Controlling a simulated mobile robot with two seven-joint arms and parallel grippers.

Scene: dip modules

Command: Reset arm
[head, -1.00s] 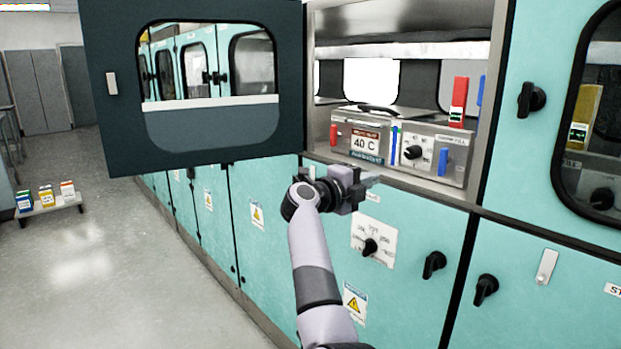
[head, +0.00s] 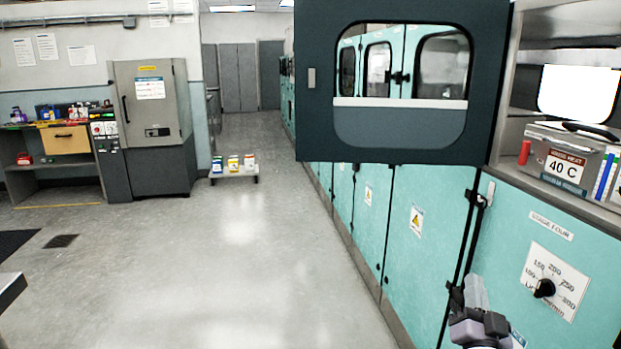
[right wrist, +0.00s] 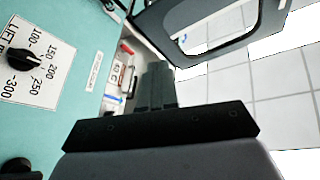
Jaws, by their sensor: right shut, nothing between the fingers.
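My right gripper (head: 466,290) is at the lower right of the head view, in front of the teal cabinet (head: 432,260), with its fingers pointing up. It is shut and empty. In the right wrist view its closed fingers (right wrist: 158,85) point up the picture, with the open door's window beyond. My left gripper is not in view.
The dark windowed door (head: 400,140) stands open above the gripper. The metal module marked 40 C (head: 592,165) sits in the open bay at right. A dial (head: 544,288) is right of the gripper. A low cart (head: 234,173) with several boxes stands beyond clear floor.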

